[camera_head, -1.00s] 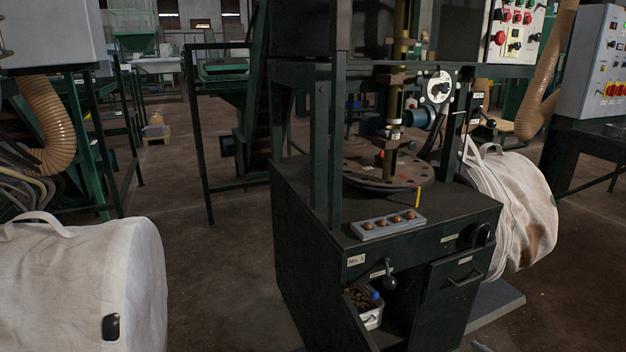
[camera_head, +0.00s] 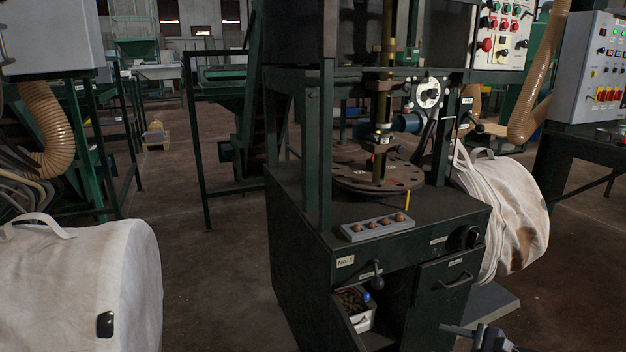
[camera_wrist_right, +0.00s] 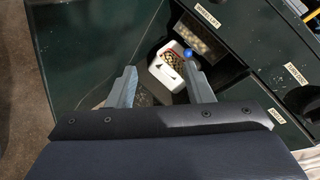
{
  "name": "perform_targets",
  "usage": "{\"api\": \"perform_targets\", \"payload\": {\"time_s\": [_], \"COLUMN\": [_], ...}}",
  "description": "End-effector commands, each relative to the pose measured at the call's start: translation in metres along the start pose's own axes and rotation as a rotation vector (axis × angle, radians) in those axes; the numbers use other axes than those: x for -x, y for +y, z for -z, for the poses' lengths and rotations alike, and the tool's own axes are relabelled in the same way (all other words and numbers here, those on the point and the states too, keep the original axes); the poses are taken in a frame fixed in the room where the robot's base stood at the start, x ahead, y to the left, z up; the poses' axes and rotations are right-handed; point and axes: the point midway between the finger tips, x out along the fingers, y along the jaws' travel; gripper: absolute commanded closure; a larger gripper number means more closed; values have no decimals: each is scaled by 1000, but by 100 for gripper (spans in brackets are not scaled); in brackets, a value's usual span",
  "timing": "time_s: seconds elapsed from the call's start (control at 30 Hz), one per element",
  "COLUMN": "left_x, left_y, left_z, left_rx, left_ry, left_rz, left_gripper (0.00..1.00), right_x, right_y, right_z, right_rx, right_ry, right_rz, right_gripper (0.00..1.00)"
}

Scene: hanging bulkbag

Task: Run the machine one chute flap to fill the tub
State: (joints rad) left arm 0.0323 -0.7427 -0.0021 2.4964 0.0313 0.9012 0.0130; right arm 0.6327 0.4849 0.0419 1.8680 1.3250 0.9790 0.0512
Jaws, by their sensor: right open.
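The machine labelled No. 1 (camera_head: 305,255) stands in the middle of the head view. A small dark lever with a ball end (camera_head: 377,280) hangs on its front beside a label. In the head view my right gripper (camera_head: 482,337) shows at the bottom edge, right of the machine. My left gripper is not in view.
A grey tray with several round brown pieces (camera_head: 378,228) lies on the machine top, before a round turntable (camera_head: 375,178). A drawer with a handle (camera_head: 455,282) is right of the bay. White bulk bags (camera_head: 75,280) flank the machine. Floor left of the machine is clear.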

Motion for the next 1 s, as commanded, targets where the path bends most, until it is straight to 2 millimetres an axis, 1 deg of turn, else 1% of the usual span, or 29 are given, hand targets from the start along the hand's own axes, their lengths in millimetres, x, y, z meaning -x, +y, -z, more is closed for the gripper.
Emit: {"api": "perform_targets", "payload": {"time_s": [0.03,0.07,0.1,0.13,0.17,0.2,0.27,0.3,0.33,0.4,0.5,0.6,0.7,0.9,1.0], "left_x": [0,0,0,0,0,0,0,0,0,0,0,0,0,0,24], "left_y": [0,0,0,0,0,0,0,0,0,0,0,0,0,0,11], "left_z": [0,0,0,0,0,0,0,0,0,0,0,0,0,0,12], "left_rx": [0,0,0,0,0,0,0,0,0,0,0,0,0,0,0], "left_ry": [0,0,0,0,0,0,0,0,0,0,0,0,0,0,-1], "left_rz": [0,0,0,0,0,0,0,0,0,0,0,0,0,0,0], "left_gripper": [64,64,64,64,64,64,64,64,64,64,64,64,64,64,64], "right_x": [4,6,11,16,22,30,44,54,62,79,99,115,128,148,158], "right_y": [5,11,21,30,40,54,76,91,102,124,147,164,176,194,178], "right_z": [-29,-44,-66,-82,-98,-117,-140,-152,-160,-171,-178,-179,-177,-170,-192], "right_rx": [93,148,232,302,375,474,623,722,794,946,1122,1264,1386,1597,1598], "right_ry": [-6,-7,-8,-8,-7,-4,7,17,27,50,85,121,158,234,236], "right_rz": [-54,-90,-143,-185,-228,-284,-363,-412,-445,-513,-582,-631,-668,-719,-727], "right_gripper": [53,53,53,53,53,53,53,53,53,53,53,53,53,53,53]}}
